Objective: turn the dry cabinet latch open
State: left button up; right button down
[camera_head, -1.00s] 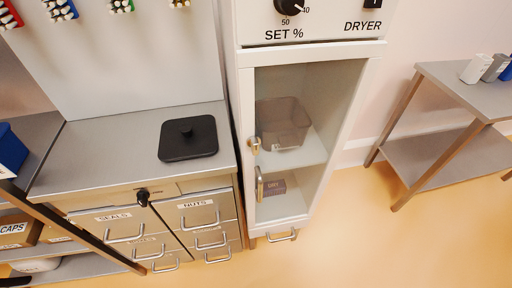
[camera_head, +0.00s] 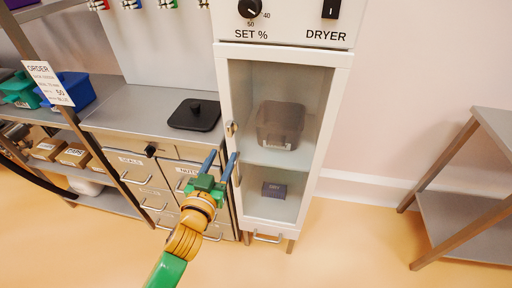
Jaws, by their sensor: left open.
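The white dry cabinet (camera_head: 226,105) stands in the middle with its glass door shut. Its small latch (camera_head: 231,128) is on the left side of the door frame, above the door handle (camera_head: 237,175). My left gripper (camera_head: 222,158) is in front of the drawers and the cabinet's left edge, a little below the latch in the picture. Its two blue fingers are apart with nothing between them. The gap between the fingers and the latch in depth is hard to tell. My right gripper is not in view.
Inside the cabinet are a clear bin (camera_head: 280,125) and a dark box (camera_head: 274,189). A steel table (camera_head: 470,190) stands at right. The floor between is clear.

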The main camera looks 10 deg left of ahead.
aim_at(228, 131)
pick_arm(q)
jog(key=shift+t, duration=0.3)
jog(key=w, duration=0.2)
jog(key=w+r, duration=0.1)
jog(key=w, duration=0.1)
jog(key=w+r, duration=0.1)
jog(key=w, duration=0.2)
jog(key=shift+a+p, duration=0.3)
jog(key=shift+p, duration=0.1)
jog(key=shift+d+r, duration=0.1)
jog(key=shift+d, duration=0.2)
jog(key=c, duration=0.5)
grip_shut()
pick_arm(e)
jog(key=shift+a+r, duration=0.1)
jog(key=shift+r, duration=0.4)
